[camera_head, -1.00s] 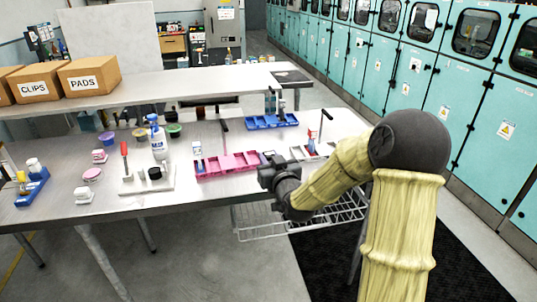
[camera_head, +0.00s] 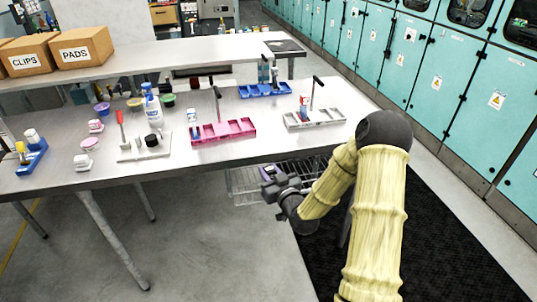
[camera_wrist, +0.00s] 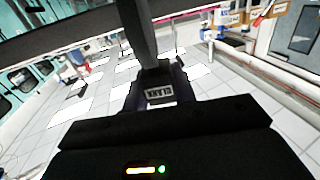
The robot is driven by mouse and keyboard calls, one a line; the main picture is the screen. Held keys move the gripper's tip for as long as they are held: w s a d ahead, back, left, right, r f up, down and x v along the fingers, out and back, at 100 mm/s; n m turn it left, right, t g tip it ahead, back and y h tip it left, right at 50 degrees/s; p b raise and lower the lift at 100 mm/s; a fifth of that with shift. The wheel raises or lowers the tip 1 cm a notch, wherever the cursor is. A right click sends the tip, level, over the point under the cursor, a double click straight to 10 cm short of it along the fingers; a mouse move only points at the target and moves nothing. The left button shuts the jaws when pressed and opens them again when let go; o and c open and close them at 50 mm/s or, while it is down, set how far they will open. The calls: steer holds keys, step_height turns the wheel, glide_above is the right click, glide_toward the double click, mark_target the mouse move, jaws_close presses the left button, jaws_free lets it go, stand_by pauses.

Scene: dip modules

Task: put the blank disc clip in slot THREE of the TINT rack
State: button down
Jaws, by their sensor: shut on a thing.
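My gripper (camera_head: 271,178) is shut on a small dark clip with a pale label that reads BLANK (camera_wrist: 160,93). In the head view my gripper is in front of the table's front edge, apart from all racks, and the clip is mostly too small to make out. A pink rack (camera_head: 222,136) with several compartments and an upright dark post stands near the front edge. A blue rack (camera_head: 265,91) stands farther back. A pale grey rack (camera_head: 314,122) stands at the right with a dark post and a few items in it. I cannot read which rack is TINT, nor any slot numbers.
The steel table (camera_head: 70,185) also bears a white tray (camera_head: 145,152) with a red-handled tool, a white bottle (camera_head: 152,108), small tubs and a blue holder (camera_head: 32,160) at left. Boxes marked CLIPS (camera_head: 27,56) and PADS (camera_head: 82,48) stand on the raised shelf.

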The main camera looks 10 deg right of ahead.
steer(key=s+a+f+y, duration=0.1)
steer(key=s+f, duration=0.4)
steer(key=f, duration=0.4)
steer(key=shift+s+a+f+n, duration=0.2)
steer(key=shift+s+f+n, duration=0.05)
steer(key=shift+n, duration=0.15)
